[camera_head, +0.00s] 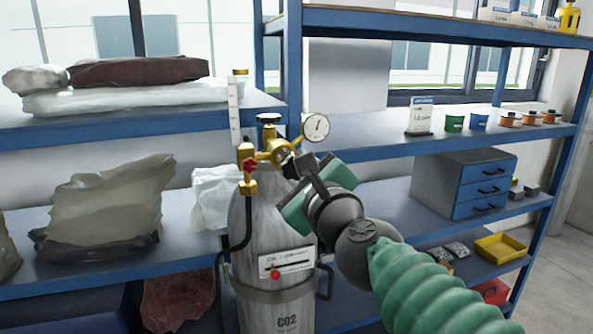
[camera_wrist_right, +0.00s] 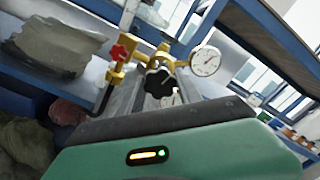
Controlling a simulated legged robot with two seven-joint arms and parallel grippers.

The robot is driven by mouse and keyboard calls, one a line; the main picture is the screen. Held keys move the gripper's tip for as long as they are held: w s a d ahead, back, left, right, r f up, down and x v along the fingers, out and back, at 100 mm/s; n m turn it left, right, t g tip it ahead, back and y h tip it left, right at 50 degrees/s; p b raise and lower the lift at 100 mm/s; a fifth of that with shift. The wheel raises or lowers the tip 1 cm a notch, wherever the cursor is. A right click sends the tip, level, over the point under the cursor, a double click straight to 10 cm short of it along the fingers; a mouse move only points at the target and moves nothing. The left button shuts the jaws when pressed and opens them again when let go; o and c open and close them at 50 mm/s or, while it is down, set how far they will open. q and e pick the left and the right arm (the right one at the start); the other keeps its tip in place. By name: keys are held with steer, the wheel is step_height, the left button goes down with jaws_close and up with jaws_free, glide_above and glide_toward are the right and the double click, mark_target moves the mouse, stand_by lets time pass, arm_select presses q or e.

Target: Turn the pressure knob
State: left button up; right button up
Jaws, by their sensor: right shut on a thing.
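The pressure knob (camera_wrist_right: 158,82) is black and lobed. It sits at the front of the brass regulator (camera_head: 272,152) on top of a grey CO2 cylinder (camera_head: 262,225). My right gripper (camera_head: 301,164), with green and dark parts, reaches in from the lower right and is shut on the knob. In the head view the gripper mostly hides the knob. In the right wrist view the knob shows between the grey fingers. A round white gauge (camera_head: 316,127) stands right of the regulator. My left gripper is not in view.
A red valve handle (camera_head: 250,165), a clear flow tube (camera_head: 234,110) and a black hose (camera_head: 246,215) are close on the left. A black top valve (camera_head: 268,118) is just above. Blue shelves (camera_head: 370,145) with bags, drawers (camera_head: 485,185) and small containers stand behind.

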steer(key=shift+r, duration=0.15)
steer(key=o, duration=1.1)
steer(key=shift+o, duration=1.2)
steer(key=shift+w, duration=0.2)
steer(key=shift+w+a+f, duration=0.15)
steer(key=shift+f, duration=0.05)
